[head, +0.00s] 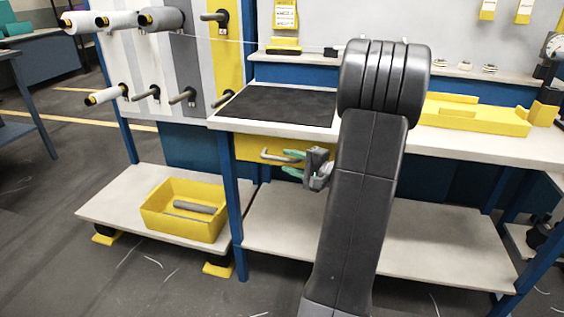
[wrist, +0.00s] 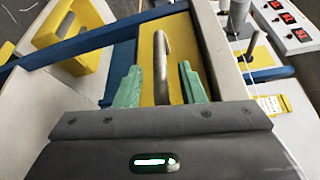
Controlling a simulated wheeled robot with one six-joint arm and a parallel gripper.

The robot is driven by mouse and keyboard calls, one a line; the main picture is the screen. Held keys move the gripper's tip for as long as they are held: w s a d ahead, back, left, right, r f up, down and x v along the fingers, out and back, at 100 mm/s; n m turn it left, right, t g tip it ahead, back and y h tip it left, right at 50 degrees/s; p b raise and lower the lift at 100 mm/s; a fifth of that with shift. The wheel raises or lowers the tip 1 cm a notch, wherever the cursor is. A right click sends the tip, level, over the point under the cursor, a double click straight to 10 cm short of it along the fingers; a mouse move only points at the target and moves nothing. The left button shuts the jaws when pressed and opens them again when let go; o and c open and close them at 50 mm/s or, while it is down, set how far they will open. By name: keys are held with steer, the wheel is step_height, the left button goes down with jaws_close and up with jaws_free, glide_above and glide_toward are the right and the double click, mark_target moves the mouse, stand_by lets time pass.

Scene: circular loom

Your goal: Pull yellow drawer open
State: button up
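The yellow drawer (head: 246,148) sits under the worktop of the bench, and its front looks about flush with the bench edge. Its grey bar handle (head: 272,156) sticks out from the front. My gripper (head: 293,163) is at the handle's right end, partly hidden by my arm. In the wrist view the handle (wrist: 160,62) runs up between the two green fingers of my gripper (wrist: 161,76). The fingers are apart, with a visible gap on each side of the handle. The drawer front (wrist: 146,50) shows as a yellow strip behind it.
A dark mat (head: 280,104) lies on the worktop above the drawer. A yellow bin (head: 152,221) stands on the low shelf at left. A blue bench leg (head: 232,205) stands left of the drawer. Yellow trays (head: 470,117) lie on the worktop at right. The lower shelf (head: 280,232) below the drawer looks clear.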

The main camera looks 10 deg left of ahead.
steer(key=shift+x, duration=1.7)
jaws_close()
